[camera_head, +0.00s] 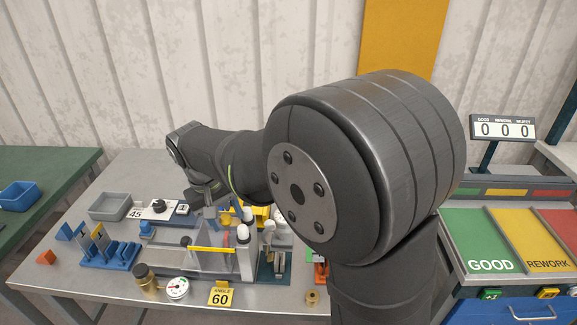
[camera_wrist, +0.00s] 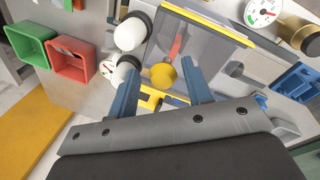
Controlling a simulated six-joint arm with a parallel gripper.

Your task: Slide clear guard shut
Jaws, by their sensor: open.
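The clear guard (camera_wrist: 200,48) is a see-through panel with a yellow strip along one edge, at upper middle in the wrist view. In the head view its yellow bar (camera_head: 212,249) shows at the front of the bender, beside a white-capped post (camera_head: 244,250). My gripper (camera_wrist: 162,72) is open, its two blue fingers apart and pointing toward the bender. A round yellow knob (camera_wrist: 163,76) appears between the fingertips; I cannot tell whether they touch it. In the head view my gripper (camera_head: 209,201) is above the back of the bender, and my arm hides part of the machine.
A brass part (camera_head: 146,280), a dial gauge (camera_head: 177,288) and a yellow "60" sign (camera_head: 220,295) stand along the front. A blue rack (camera_head: 110,252) and grey tray (camera_head: 109,207) are at left. Red (camera_wrist: 75,60) and green (camera_wrist: 31,45) bins show in the wrist view.

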